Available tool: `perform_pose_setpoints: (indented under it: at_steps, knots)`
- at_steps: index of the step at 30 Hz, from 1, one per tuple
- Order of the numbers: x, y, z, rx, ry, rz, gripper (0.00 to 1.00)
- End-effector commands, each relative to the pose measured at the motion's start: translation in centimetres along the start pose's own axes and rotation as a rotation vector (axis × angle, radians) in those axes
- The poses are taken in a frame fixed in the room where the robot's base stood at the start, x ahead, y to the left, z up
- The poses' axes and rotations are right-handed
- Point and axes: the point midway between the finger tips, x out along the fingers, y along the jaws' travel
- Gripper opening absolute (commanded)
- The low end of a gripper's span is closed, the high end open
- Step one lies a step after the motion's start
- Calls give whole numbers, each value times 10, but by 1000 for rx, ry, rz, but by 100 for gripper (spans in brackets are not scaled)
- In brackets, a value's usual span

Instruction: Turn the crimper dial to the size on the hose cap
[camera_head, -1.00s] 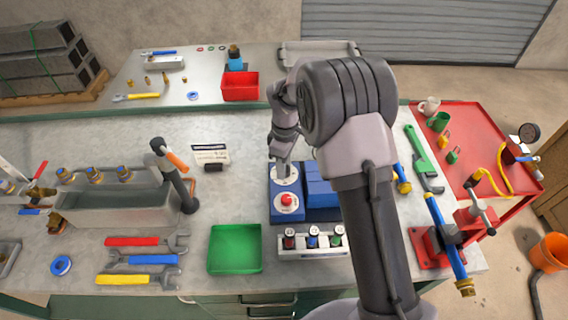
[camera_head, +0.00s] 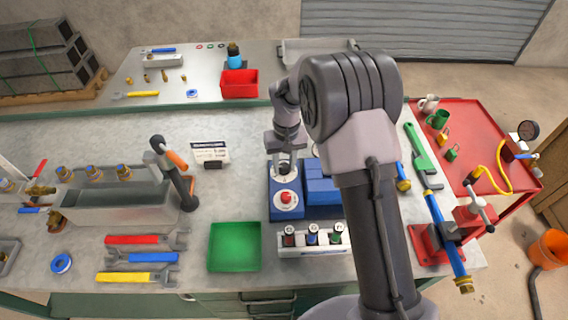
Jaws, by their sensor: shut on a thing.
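The crimper (camera_head: 315,190) is a blue machine on the bench, right of the middle. Its dial (camera_head: 284,170) is a pale disc with a dark knob, largely covered by my gripper. My gripper (camera_head: 285,167) points down onto it and is shut on the knob. The dial's markings are too small and too covered to read. A red button (camera_head: 286,197) on a second pale disc sits in front of the dial. A blue hose (camera_head: 446,236) with brass ends lies in a red vise (camera_head: 430,245) at the right. I cannot read any size on it.
A white rack (camera_head: 312,250) with several capped pieces stands just in front of the crimper. A green tray (camera_head: 235,247), wrenches (camera_head: 140,258) and a hammer-like tool (camera_head: 172,172) lie left. A small sign (camera_head: 210,153) stands behind left. Bare bench lies between it and the crimper.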

Motion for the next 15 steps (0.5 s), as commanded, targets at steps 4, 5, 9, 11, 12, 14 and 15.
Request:
perform_pose_setpoints:
  at_steps: [4,5,9,11,12,14,15]
  knots:
    - [1,0,1,134,4,0,0]
    - [1,0,1,163,5,0,0]
    - [1,0,1,295,11,0,0]
    - [1,0,1,352,13,0,0]
    - [1,0,1,389,15,0,0]
    - [1,0,1,446,17,0,0]
    - [1,0,1,484,18,0,0]
